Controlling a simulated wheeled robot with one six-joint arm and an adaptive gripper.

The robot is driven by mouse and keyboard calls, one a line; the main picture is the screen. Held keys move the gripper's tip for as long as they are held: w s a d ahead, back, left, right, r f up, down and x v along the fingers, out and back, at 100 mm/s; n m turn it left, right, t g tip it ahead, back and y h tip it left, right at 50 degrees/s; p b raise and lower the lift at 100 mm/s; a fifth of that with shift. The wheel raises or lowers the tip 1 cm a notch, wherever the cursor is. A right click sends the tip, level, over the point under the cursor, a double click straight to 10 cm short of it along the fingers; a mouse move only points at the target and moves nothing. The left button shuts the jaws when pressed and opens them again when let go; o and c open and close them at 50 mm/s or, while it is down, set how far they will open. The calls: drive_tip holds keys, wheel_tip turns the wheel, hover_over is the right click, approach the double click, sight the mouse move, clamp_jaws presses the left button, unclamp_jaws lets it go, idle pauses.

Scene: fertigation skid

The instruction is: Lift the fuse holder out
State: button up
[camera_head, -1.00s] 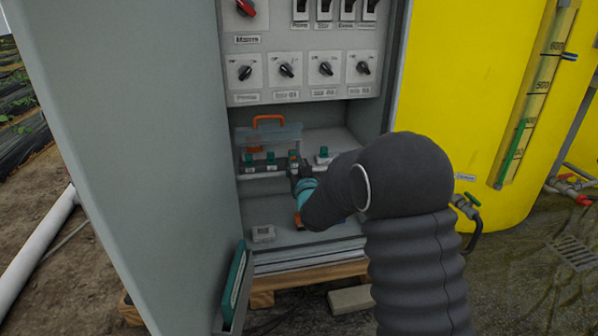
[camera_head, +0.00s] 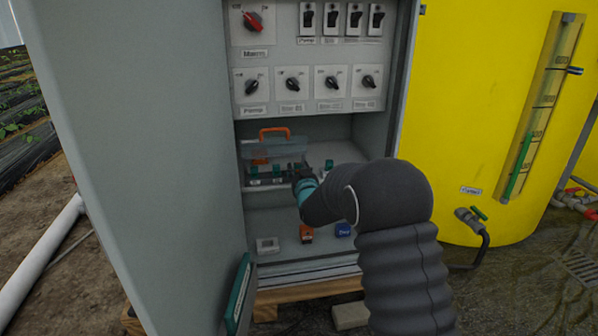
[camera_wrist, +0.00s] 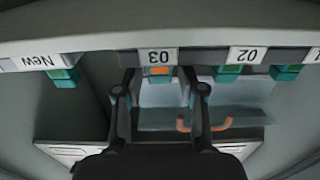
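In the wrist view, which shows labels upside down, a fuse holder with an orange part (camera_wrist: 160,72) sits in the rail at label 03. My gripper (camera_wrist: 160,88) is open. Its two dark fingers stand apart on either side of the 03 position, with a visible gap to the holder. Teal holders sit at 02 (camera_wrist: 228,73) and at New (camera_wrist: 65,77). In the head view my gripper (camera_head: 303,183) is at the rail inside the cabinet and hides the 03 holder. Teal holders (camera_head: 253,171) show to its left and one (camera_head: 328,168) to its right.
A clear case with an orange handle (camera_head: 274,134) stands behind the rail. On the lower shelf are an orange block (camera_head: 306,236), a blue block (camera_head: 343,230) and a white box (camera_head: 267,245). The cabinet's left wall (camera_head: 150,150) and switch panel (camera_head: 310,60) bound the space.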

clamp_jaws()
drive_tip(key=shift+r, duration=1.2)
drive_tip(key=shift+s, duration=0.1)
drive_tip(key=v, duration=0.7)
idle(0.3)
